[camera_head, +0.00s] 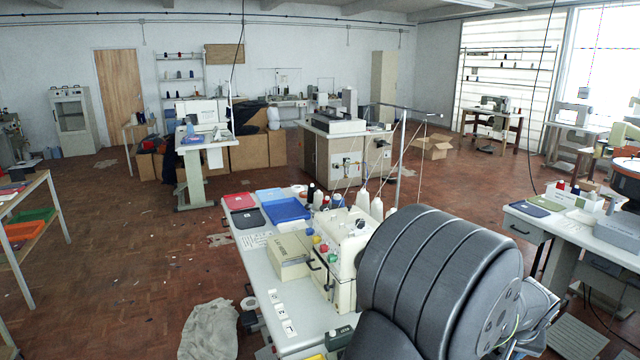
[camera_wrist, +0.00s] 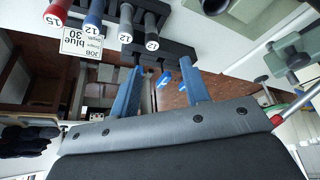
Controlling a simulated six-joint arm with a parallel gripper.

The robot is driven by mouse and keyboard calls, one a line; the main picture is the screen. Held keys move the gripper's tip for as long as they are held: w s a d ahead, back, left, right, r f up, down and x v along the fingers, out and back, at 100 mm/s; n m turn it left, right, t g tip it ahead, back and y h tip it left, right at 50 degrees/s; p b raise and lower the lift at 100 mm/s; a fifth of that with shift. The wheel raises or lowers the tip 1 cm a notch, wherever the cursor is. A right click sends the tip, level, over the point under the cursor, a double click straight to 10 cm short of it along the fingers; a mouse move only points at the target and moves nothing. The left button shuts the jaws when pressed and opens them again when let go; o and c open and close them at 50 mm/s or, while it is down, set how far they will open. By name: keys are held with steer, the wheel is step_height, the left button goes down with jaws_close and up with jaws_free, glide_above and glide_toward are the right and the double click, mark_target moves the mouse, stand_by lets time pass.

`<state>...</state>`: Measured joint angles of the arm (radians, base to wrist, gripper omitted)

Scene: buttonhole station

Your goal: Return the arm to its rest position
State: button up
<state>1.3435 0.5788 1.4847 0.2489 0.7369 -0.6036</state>
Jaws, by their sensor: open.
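In the head view my arm (camera_head: 440,285) is a large dark grey ribbed shape at the lower right, over the near end of the sewing bench. I cannot make out my gripper's fingers in that view. In the wrist view my gripper (camera_wrist: 161,70) shows two blue fingers standing well apart from a grey padded body. No held object is visible between them. A dark rack (camera_wrist: 160,45) with several cylinders ending in numbered caps lies beyond the fingertips. I cannot tell how far the fingers are from it.
The white bench (camera_head: 268,275) holds a cream sewing machine (camera_head: 345,258), a blue tray (camera_head: 287,209) and thread cones (camera_head: 377,208). A grey cloth (camera_head: 210,330) lies at lower left. Another bench (camera_head: 590,228) stands to the right. Open brown floor (camera_head: 130,260) extends left.

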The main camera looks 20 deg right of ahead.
steer(key=s+a, duration=0.1)
steer(key=a, duration=0.4)
steer(key=w+f, duration=0.6)
steer(key=w, duration=0.1)
steer(key=w+d+f, duration=0.1)
steer(key=w+f, duration=0.2)
steer(key=shift+w+f, duration=0.1)
steer(key=shift+w, duration=0.3)
steer(key=shift+f, duration=0.55)
